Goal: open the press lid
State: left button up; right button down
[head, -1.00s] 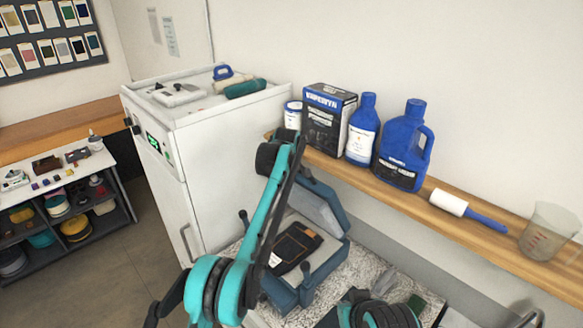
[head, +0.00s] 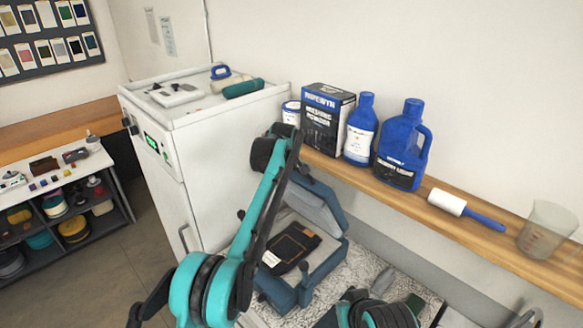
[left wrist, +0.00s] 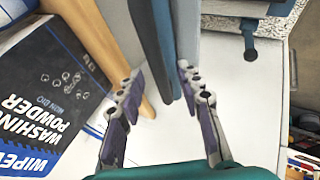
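The press (head: 305,288) is a blue clamshell on the counter, with dark folded jeans (head: 290,247) on its lower part. Its lid (head: 322,203) stands raised and tilted back, with the pale inner face showing. In the left wrist view the blue lid edge (left wrist: 155,40) runs into the space between the fingers of my left gripper (left wrist: 160,75). These fingers are apart, with visible gaps beside the lid. In the head view my left arm hides most of this gripper near the lid's upper edge. My right gripper is not in view.
A wooden shelf (head: 455,226) above the press holds a washing powder box (head: 327,118), blue bottles (head: 402,145), a lint roller (head: 465,210) and a measuring cup (head: 548,230). A white cabinet (head: 215,150) stands close on the left.

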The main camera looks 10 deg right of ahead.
pick_arm(q)
jog(key=v, duration=0.9)
jog(key=s+a+f+m+y+b, duration=0.1)
jog(key=s+a+f+m+b, duration=0.3)
jog(key=s+a+f+b, duration=1.5)
jog(key=s+a+f+m+b, duration=0.1)
jog(key=s+a+f+b, duration=0.2)
jog(key=s+f+b, duration=0.2)
jog(key=s+a+f+m+b, duration=0.2)
jog(key=s+a+f+b, duration=0.2)
jog(key=s+f, duration=0.7)
jog(key=s+a+f+m+y+b, duration=0.1)
jog(key=s+a+f+b, duration=0.2)
jog(key=f, duration=1)
jog(key=s+b, duration=0.3)
jog(key=s, duration=0.2)
jog(key=shift+s+a+f+b, duration=0.15)
jog(key=shift+a+f+b, duration=0.1)
jog(key=shift+b, duration=0.1)
